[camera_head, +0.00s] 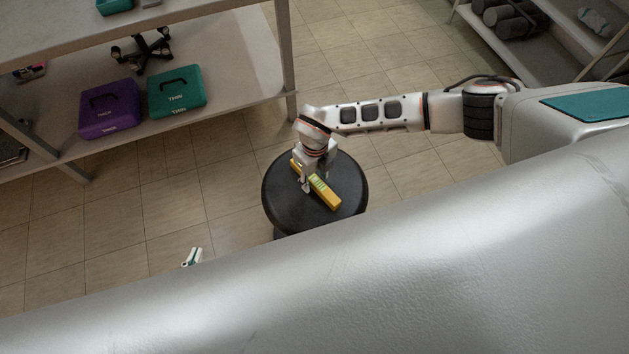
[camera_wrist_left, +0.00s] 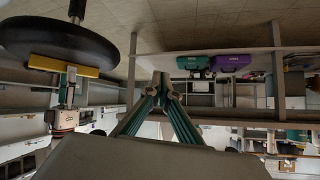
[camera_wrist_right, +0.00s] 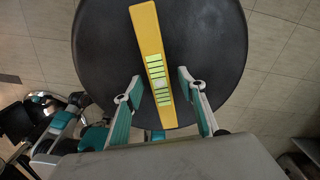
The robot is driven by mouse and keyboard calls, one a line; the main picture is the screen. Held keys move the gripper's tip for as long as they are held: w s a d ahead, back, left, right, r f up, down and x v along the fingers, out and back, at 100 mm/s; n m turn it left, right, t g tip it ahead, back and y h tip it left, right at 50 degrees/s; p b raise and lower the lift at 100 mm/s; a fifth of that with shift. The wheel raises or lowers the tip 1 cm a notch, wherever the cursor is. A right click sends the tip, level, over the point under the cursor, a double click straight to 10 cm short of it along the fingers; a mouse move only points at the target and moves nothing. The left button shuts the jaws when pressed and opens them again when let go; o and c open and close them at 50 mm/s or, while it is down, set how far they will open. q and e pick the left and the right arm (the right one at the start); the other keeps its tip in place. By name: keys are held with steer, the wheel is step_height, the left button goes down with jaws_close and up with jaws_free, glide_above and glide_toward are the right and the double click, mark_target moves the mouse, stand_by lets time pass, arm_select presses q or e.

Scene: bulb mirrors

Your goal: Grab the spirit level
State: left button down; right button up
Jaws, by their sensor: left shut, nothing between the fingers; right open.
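The yellow spirit level (camera_head: 327,197) with green markings lies on the round black stool seat (camera_head: 280,208) in the head view. In the right wrist view the level (camera_wrist_right: 148,35) runs lengthwise between the fingers of my right gripper (camera_wrist_right: 160,78). That gripper is open, with one finger on each side of the level and visible gaps beside it. In the head view my right gripper (camera_head: 306,186) is over the level and hides part of it. My left gripper (camera_wrist_left: 161,80) is shut and empty, away from the stool. Only its tip (camera_head: 192,257) shows in the head view.
A shelf unit (camera_head: 235,75) on the left holds a purple case (camera_head: 110,108) and a teal case (camera_head: 176,91). Another shelf (camera_head: 560,45) stands at the upper right. My own body covers the lower part of the head view.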

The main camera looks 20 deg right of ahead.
steer(key=shift+f, duration=0.65)
steer(key=shift+r, duration=0.1)
jaws_close()
